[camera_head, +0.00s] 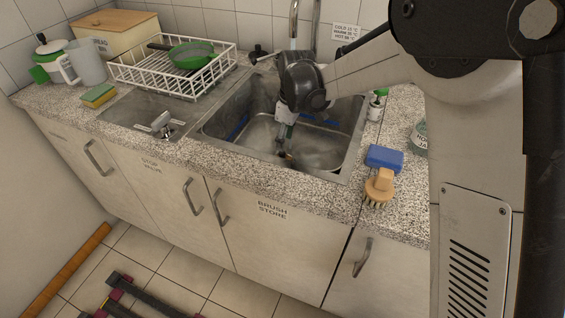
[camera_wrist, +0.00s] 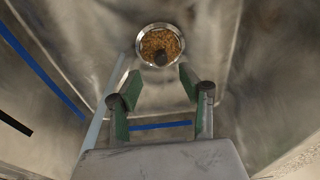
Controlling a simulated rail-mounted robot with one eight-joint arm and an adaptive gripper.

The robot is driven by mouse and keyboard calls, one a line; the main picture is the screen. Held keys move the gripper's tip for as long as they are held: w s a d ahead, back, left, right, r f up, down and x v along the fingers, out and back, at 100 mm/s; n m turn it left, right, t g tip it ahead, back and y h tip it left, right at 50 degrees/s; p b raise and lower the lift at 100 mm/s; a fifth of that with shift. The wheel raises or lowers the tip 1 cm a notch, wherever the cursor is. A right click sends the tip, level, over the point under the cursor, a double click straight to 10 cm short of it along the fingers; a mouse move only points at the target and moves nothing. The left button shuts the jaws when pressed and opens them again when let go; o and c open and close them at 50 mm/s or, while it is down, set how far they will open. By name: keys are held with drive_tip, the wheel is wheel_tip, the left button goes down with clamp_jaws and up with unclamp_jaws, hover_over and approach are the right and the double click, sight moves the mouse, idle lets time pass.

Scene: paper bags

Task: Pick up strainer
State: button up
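A round metal sink strainer (camera_wrist: 143,46) sits in the drain at the sink bottom in the wrist view. It holds brown crumbs and has a dark knob in its middle. My gripper (camera_wrist: 161,86) is open, its two green-padded fingers apart and empty, with the strainer beyond the fingertips. In the head view my gripper (camera_head: 284,141) points down into the sink basin, and my gripper and wrist hide much of the drain area. A green round sieve or pan (camera_head: 190,54) with a black handle lies in the dish rack.
The metal sink (camera_head: 335,150) has walls close around my gripper. The white wire dish rack (camera_head: 150,77) is at the left. A blue sponge (camera_head: 384,157) and a wooden brush (camera_head: 379,187) lie right of the sink. The tap (camera_head: 294,25) stands behind.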

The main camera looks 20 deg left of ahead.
sight(283, 154)
drive_tip(key=shift+a+f+b, duration=0.2)
drive_tip(key=shift+f+b, duration=0.1)
drive_tip(key=shift+f, duration=1.45)
drive_tip(key=shift+a+f+b, duration=0.15)
drive_tip(key=shift+f+b, duration=0.1)
drive_tip(key=shift+f, duration=1.5)
clamp_jaws()
